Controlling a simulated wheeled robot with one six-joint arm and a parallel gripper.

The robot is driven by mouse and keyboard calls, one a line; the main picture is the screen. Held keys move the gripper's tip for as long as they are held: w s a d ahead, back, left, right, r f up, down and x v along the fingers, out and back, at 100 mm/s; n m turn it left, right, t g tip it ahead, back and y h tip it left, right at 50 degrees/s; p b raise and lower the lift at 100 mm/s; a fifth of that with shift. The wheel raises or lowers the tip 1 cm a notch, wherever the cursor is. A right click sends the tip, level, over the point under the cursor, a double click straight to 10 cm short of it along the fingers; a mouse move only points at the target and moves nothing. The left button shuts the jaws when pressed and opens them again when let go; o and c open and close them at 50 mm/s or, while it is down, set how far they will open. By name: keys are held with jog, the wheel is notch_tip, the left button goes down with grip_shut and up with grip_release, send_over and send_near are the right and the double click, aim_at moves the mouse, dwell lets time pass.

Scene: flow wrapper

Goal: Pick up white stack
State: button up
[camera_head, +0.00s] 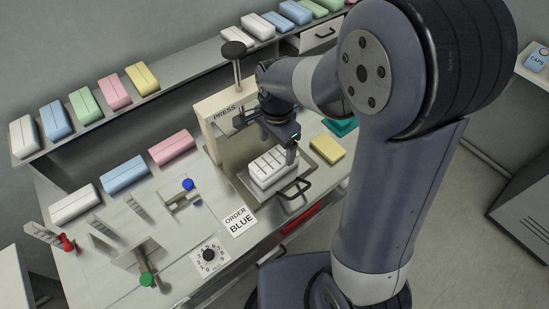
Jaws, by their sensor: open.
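A white stack with a grid of small blocks (274,170) sits on a metal tray (313,172) at the press (227,103). My gripper (291,153) is over the back right part of this stack, jaws open. One finger shows close to the stack's top; whether it touches cannot be told. The rest of the jaws is hidden by the wrist. Another white block (74,205) lies on the table at the left, beside a blue block (125,173) and a pink block (172,148).
The tray has a dark handle (296,188) at its front. A yellow block (327,148) lies right of the tray. A sign reading ORDER BLUE (238,220), a dial (209,254) and fixtures with red (68,243), green (147,280) and blue (188,184) knobs stand left. Shelves hold coloured blocks behind.

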aim_at(276, 157)
jog(key=shift+s+a+f, duration=0.1)
jog(key=shift+f, duration=1.85)
jog(key=shift+c, duration=0.6)
jog(key=c, duration=0.9)
